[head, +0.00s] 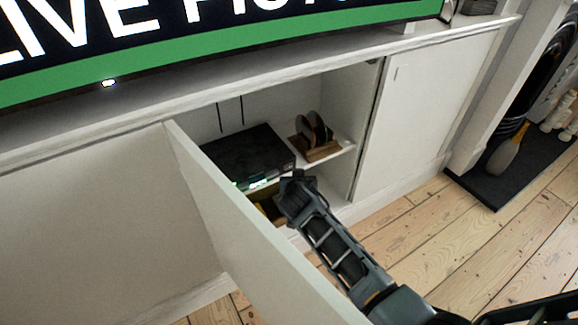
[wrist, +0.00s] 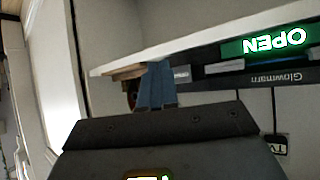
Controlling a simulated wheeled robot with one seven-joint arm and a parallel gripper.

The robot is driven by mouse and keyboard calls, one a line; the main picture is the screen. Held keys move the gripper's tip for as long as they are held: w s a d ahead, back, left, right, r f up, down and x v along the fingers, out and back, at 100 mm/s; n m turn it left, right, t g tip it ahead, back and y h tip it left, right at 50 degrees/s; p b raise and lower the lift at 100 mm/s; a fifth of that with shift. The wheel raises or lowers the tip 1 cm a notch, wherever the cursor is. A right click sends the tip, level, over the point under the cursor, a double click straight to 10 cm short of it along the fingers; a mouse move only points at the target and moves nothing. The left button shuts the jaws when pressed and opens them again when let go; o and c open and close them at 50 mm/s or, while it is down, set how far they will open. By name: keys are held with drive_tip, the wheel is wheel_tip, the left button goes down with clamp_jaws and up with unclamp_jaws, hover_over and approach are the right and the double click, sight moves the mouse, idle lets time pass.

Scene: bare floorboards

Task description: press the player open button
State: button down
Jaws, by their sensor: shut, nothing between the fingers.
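The player (head: 248,153) is a flat black box on the shelf inside the open cabinet, with small green-white lights on its front edge. In the wrist view it appears upside down; its front (wrist: 225,71) carries a lit green display reading "OPEN" (wrist: 265,42). I cannot make out which part of the front is the open button. My gripper (head: 290,183) is at the cabinet opening, near the player's front right corner. In the wrist view its shut, empty fingers (wrist: 155,86) show close to one end of the player's front; I cannot tell whether they touch it.
An open white cabinet door (head: 255,235) stands left of my arm. A wooden rack with dark round items (head: 315,135) sits right of the player on the shelf. A yellow item (head: 262,208) is below. The right cabinet door (head: 425,110) is closed.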

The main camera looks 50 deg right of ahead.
drive_tip(key=shift+s+a+p, duration=0.2)
drive_tip(key=shift+s, duration=0.6)
drive_tip(key=shift+s+a+p, duration=0.15)
drive_tip(key=shift+s+a, duration=0.05)
drive_tip(key=shift+s, duration=0.55)
idle(2.0)
